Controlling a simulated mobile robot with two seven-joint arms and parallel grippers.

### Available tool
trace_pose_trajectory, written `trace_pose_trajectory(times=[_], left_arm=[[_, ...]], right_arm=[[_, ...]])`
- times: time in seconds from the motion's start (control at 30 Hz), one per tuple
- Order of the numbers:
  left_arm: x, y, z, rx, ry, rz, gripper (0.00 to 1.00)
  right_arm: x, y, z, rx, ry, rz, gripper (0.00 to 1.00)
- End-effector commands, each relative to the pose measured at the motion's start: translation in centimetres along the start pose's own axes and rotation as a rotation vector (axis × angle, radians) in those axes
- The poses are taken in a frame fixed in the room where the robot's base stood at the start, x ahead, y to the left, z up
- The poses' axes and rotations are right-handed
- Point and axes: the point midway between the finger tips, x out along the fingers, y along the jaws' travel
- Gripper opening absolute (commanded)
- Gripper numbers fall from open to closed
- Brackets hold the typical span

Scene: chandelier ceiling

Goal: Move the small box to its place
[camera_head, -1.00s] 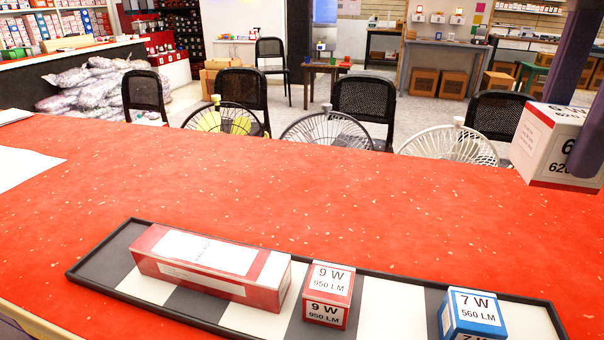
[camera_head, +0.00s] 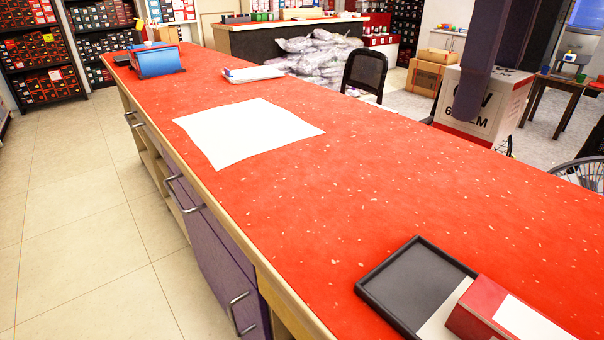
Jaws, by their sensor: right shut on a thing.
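A white box with a red lower edge and black print (camera_head: 508,108) is held up at the upper right, over the counter's far edge. My right gripper (camera_head: 492,85) is shut on it; a dark purple finger covers part of its face and print. The shallow black-rimmed tray (camera_head: 405,283) is cut off at the lower right. A long red and white box (camera_head: 500,318) lies on it, partly out of view. A blank white sheet (camera_head: 248,132) lies flat on the red counter (camera_head: 370,180). My left gripper is not in view.
A blue object (camera_head: 160,62) and a pale flat tray-like item (camera_head: 253,74) stand farther along the counter. The red surface between sheet and tray is clear. Drawers with metal handles (camera_head: 187,195) line the left side. A black chair (camera_head: 363,72) stands behind.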

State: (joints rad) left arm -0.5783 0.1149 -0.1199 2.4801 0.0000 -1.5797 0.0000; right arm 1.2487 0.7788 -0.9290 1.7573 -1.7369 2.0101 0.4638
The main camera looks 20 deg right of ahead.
Motion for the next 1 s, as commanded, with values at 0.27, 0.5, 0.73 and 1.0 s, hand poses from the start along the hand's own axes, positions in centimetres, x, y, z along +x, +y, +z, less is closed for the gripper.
trace_pose_trajectory(times=[0.27,0.5,0.73,1.0], left_arm=[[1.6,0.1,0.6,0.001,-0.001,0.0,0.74],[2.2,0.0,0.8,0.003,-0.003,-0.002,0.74],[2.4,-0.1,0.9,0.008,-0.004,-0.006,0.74],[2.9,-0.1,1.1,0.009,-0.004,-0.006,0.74]], right_arm=[[5.8,0.1,-0.1,0.013,0.007,0.003,0.06],[12.5,0.1,-0.1,0.012,0.005,0.002,0.06],[15.6,0.0,0.0,0.011,0.001,0.0,0.06],[18.9,0.1,-0.1,0.011,0.004,0.003,0.06]])
